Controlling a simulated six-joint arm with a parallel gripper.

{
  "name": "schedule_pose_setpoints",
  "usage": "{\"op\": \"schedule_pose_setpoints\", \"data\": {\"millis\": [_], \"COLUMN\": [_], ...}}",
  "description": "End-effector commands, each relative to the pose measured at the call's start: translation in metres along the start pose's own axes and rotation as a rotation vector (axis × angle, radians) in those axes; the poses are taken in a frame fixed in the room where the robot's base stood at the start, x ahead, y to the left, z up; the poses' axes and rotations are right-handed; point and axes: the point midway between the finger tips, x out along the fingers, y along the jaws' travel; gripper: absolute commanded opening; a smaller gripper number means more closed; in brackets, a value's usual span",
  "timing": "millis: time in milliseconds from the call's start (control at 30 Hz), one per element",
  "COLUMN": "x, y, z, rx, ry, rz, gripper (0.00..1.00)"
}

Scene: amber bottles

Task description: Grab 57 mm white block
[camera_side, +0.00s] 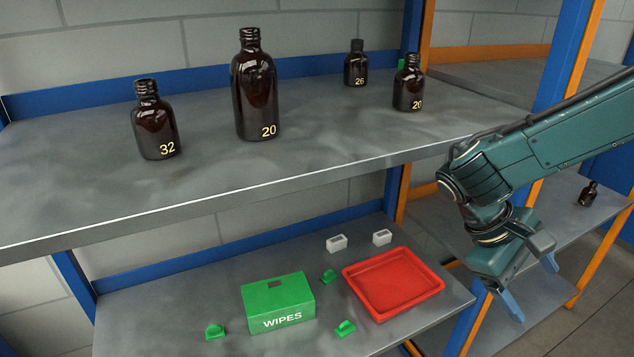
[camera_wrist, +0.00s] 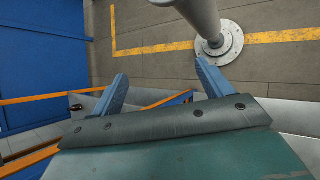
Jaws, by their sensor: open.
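Two small white blocks rest on the lower shelf behind the red tray: a left white block (camera_side: 337,243) and a right white block (camera_side: 382,237). Each has a darker recess on top. I cannot tell from the picture which one measures 57 mm. My gripper (camera_side: 533,284) is open and empty, to the right of the lower shelf and apart from both blocks. In the wrist view my gripper's two blue fingers (camera_wrist: 160,85) are spread apart with nothing between them; no white block shows there.
On the lower shelf are a red tray (camera_side: 395,285), a green wipes box (camera_side: 278,302) and several small green pieces (camera_side: 345,328). The upper shelf (camera_side: 60,185) overhangs and holds brown bottles, including a tall one (camera_side: 254,90). An orange post (camera_side: 478,318) stands between the shelf and my gripper.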

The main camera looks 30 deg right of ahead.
Motion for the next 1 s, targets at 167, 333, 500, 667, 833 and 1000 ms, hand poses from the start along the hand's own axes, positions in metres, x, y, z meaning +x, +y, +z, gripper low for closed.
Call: {"op": "schedule_pose_setpoints", "data": {"millis": [167, 333, 500, 667, 833, 1000], "x": [0.004, 0.006, 0.005, -0.003, -0.013, -0.024], "y": [-0.022, -0.041, -0.057, -0.065, -0.068, -0.067], "z": [-0.021, -0.060, -0.124, -0.200, -0.272, -0.338], "rx": [-0.001, 0.001, 0.000, 0.003, 0.013, 0.032], "ry": [-0.061, -0.046, 0.061, 0.221, 0.389, 0.551], "rz": [0.072, 0.117, 0.136, 0.136, 0.134, 0.130], "gripper": [0.79, 0.79, 0.79, 0.79, 0.79, 0.79]}}
